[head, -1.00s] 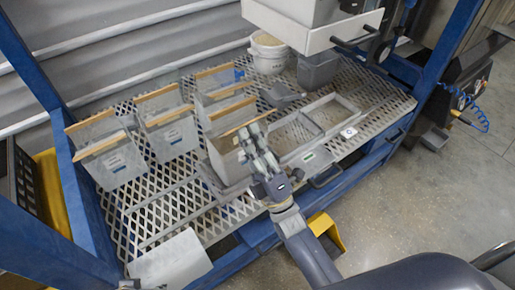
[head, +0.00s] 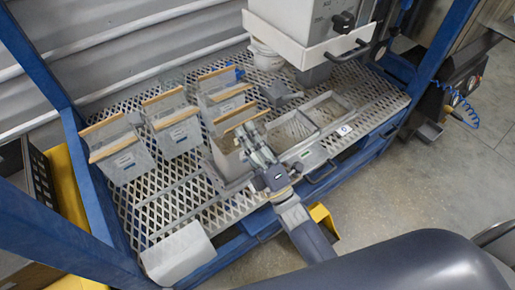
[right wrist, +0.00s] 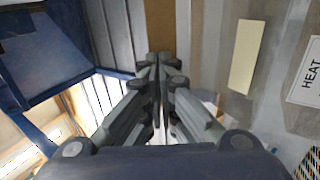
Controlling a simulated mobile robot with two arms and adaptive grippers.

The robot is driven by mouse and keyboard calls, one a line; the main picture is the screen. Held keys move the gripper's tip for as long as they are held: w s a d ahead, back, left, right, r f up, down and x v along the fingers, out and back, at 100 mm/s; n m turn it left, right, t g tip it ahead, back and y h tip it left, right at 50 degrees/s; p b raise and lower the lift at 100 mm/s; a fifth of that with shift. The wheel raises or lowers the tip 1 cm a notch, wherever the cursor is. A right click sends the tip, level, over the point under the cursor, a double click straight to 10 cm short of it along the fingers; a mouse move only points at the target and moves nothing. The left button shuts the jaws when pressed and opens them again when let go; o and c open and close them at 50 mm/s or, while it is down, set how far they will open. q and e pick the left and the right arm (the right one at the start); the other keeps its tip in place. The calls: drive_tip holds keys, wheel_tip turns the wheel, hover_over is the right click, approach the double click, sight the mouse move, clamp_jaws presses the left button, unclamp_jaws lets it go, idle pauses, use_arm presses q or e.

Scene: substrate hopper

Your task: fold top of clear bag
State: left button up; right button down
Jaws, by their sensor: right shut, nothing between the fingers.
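A clear bag (head: 226,158) stands open on the mesh table in the head view, with a tan strip (head: 240,122) along its top edge. My right gripper (head: 248,131) is at the right end of that top edge. Its fingers are closed together with nothing between them. In the right wrist view the closed fingertips (right wrist: 159,62) are in front of a brown strip (right wrist: 160,25); whether they touch it I cannot tell. My left gripper is not in view.
Several more clear bags with tan top strips stand to the left, one at the front left (head: 122,164). A hopper (head: 312,22) hangs over the back right. Metal trays (head: 330,108) lie right of the gripper. A pale box (head: 178,252) sits at the front left corner.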

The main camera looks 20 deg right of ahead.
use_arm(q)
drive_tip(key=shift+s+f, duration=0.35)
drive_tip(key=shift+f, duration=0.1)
use_arm(e)
drive_tip(key=shift+w+a+r, duration=0.1)
drive_tip(key=shift+w, duration=0.25)
drive_tip(key=shift+w+a+r, duration=0.2)
drive_tip(key=shift+w+a, duration=0.1)
drive_tip(key=shift+w, duration=0.45)
drive_tip(key=shift+w+a, duration=0.2)
drive_tip(key=shift+w, duration=0.3)
drive_tip(key=shift+w+a+b, duration=0.1)
drive_tip(key=shift+w+b, duration=0.25)
drive_tip(key=shift+b, duration=0.05)
drive_tip(key=shift+w+a, duration=0.1)
drive_tip(key=shift+w, duration=0.15)
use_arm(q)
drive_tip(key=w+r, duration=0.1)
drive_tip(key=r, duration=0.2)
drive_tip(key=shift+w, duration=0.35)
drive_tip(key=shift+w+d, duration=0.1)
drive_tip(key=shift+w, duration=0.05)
